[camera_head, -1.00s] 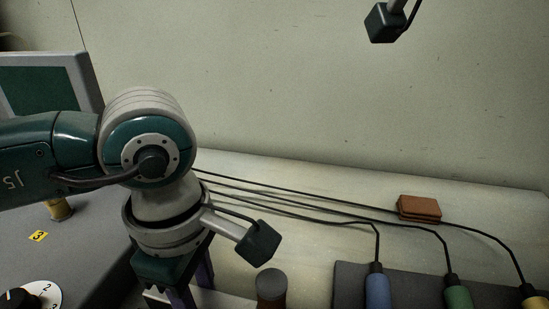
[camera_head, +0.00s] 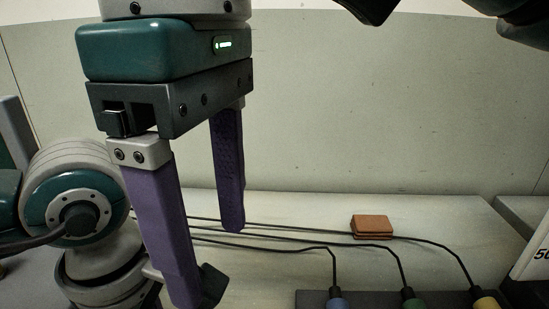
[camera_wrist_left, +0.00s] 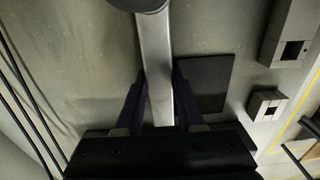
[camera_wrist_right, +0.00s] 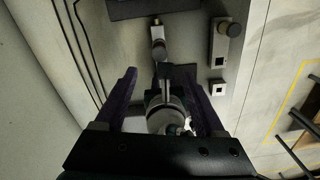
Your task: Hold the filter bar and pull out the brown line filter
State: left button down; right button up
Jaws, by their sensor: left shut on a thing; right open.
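My left gripper (camera_wrist_left: 160,100) is shut on a grey metal bar (camera_wrist_left: 155,50), likely the filter bar, one purple finger on each side. A dark round cap (camera_wrist_left: 150,3) sits at the bar's far end; its colour is too dark to be sure it is the brown line filter. The cap also shows in the right wrist view (camera_wrist_right: 158,48). My right gripper (camera_head: 212,262) is open and empty, fingers pointing down. In the right wrist view its fingers (camera_wrist_right: 160,78) are spread above my left arm, apart from the cap. The head view does not show the bar.
Brown stacked pads (camera_head: 372,222) lie on the pale bench at the back. Blue (camera_head: 338,304), green (camera_head: 414,304) and yellow (camera_head: 486,303) plugs with black cables stand at the front right. Grey blocks with square holes (camera_wrist_left: 268,103) stand beside the bar.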

notch_tip(320, 180, down, 11)
jog(key=shift+r, duration=0.1)
jog(key=shift+c, duration=0.2)
jog(key=shift+w, duration=0.15)
grip_shut()
jog(key=shift+o, duration=0.2)
grip_release()
dwell(0.3)
